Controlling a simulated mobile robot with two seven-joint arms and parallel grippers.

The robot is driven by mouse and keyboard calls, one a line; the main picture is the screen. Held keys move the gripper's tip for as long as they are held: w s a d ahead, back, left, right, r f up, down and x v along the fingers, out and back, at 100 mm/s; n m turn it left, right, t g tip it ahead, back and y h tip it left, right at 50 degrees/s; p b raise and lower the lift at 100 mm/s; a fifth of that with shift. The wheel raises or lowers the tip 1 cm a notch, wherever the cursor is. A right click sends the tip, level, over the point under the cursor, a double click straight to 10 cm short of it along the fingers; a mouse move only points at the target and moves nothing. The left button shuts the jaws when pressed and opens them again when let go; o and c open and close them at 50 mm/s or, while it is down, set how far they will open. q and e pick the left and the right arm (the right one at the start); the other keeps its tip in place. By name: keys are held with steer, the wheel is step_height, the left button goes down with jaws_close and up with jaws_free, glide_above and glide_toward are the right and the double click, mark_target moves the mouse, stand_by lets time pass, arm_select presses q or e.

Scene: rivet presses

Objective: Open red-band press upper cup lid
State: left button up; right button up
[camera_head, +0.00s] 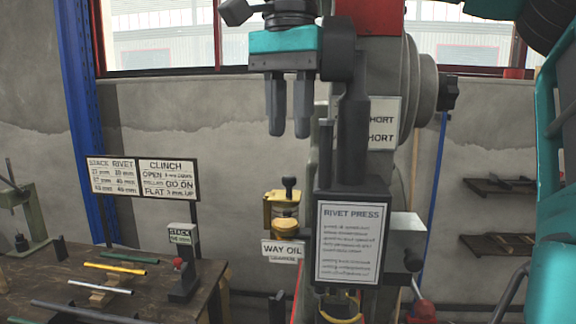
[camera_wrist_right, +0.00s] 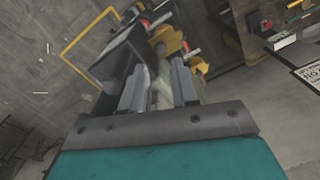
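The press with a red band (camera_head: 368,16) at its top stands right of centre in the head view. It carries a "RIVET PRESS" sign (camera_head: 349,243). Yellow cup-like parts (camera_head: 284,226) with dark knobs sit left of the sign; I cannot tell whether one is the upper cup or how its lid stands. My right gripper (camera_head: 289,133) points down in front of the press, above the yellow parts in the picture. Its dark fingers are apart with nothing visibly held; the gap also shows in the right wrist view (camera_wrist_right: 160,82). My left gripper is not in view.
A "WAY OIL" label (camera_head: 282,250) is below the yellow parts. A workbench (camera_head: 150,300) with coloured rods and a stand with a red knob (camera_head: 182,268) is at the lower left. Wall shelves (camera_head: 500,187) are at the right.

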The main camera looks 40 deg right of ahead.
mark_target(289, 176)
step_height(289, 176, down, 7)
stand_by(0.3)
jaws_close()
